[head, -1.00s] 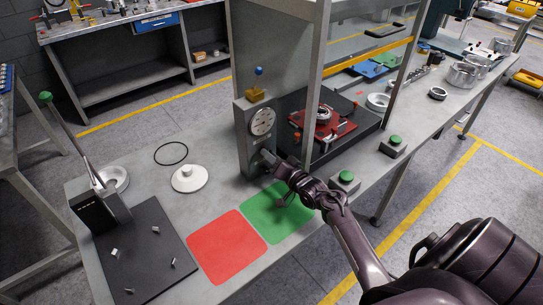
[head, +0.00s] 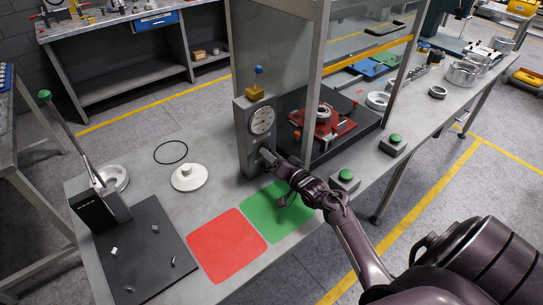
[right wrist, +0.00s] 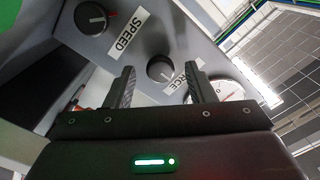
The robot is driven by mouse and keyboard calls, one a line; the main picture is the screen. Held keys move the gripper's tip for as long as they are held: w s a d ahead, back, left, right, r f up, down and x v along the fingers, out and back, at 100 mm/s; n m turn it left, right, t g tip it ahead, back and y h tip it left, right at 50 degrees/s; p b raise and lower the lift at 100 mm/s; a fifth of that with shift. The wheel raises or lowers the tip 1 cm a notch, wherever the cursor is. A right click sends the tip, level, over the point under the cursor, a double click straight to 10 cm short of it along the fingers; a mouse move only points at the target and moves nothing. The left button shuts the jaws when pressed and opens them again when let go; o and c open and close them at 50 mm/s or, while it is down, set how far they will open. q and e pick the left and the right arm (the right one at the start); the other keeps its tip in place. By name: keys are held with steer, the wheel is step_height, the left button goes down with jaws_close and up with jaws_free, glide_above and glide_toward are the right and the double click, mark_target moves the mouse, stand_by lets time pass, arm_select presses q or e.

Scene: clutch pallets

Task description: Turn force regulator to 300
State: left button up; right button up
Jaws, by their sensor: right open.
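The force regulator (right wrist: 160,70) is a dark round knob on the grey panel, next to a partly hidden label ending in "RCE". In the right wrist view it shows between the two fingers of my right gripper (right wrist: 159,78), with a gap on each side. The gripper is open and empty. In the head view my right gripper (head: 268,158) is at the front of the grey control column (head: 243,135) below the round gauge (head: 261,120), and hides the knob. The dial reading is too small to tell. My left gripper is not in view.
The speed knob (right wrist: 91,18) is up and left on the panel. A green button box (head: 344,180) stands close by my right arm. Green (head: 278,212) and red (head: 226,246) areas on the bench are clear. A frame post (head: 312,90) rises behind.

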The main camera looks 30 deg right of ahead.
steer(key=s+b, duration=0.1)
steer(key=s, duration=0.6)
steer(key=shift+s+d, duration=0.15)
steer(key=shift+d, duration=0.15)
